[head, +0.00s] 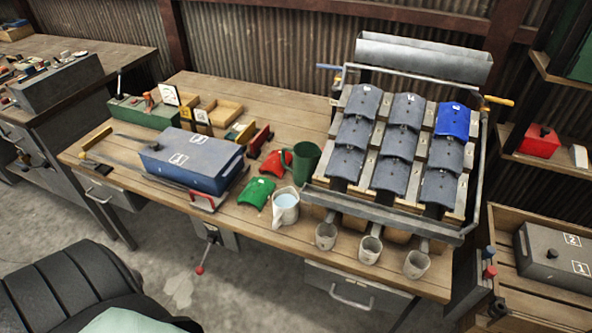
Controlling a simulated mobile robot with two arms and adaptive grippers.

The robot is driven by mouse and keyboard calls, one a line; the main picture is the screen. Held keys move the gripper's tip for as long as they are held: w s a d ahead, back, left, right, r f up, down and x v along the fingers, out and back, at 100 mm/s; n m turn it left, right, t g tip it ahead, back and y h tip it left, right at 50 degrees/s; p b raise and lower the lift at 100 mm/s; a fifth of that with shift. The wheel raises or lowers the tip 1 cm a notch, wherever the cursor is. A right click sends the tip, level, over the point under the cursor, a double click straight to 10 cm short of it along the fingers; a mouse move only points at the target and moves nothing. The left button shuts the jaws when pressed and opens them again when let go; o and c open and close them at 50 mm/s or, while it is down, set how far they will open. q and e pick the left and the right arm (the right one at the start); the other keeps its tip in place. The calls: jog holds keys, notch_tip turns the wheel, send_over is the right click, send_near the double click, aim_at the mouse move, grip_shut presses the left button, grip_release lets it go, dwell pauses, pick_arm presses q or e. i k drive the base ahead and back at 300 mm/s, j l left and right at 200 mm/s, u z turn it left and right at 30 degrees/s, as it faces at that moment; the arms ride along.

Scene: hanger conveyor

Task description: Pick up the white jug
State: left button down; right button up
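The white jug (285,215) stands upright near the front edge of the wooden workbench (240,216), left of the tilted rack. Its opening faces up and shows something pale blue inside. Neither of my grippers is in view, and nothing is seen touching the jug.
A green mug (307,160) stands behind the jug, with red (271,164) and green (254,192) curved pieces at its left. The metal rack (395,215) and several grey cups (326,236) stand at its right.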

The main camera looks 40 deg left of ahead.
aim_at(286, 201)
jog(key=u, duration=1.2)
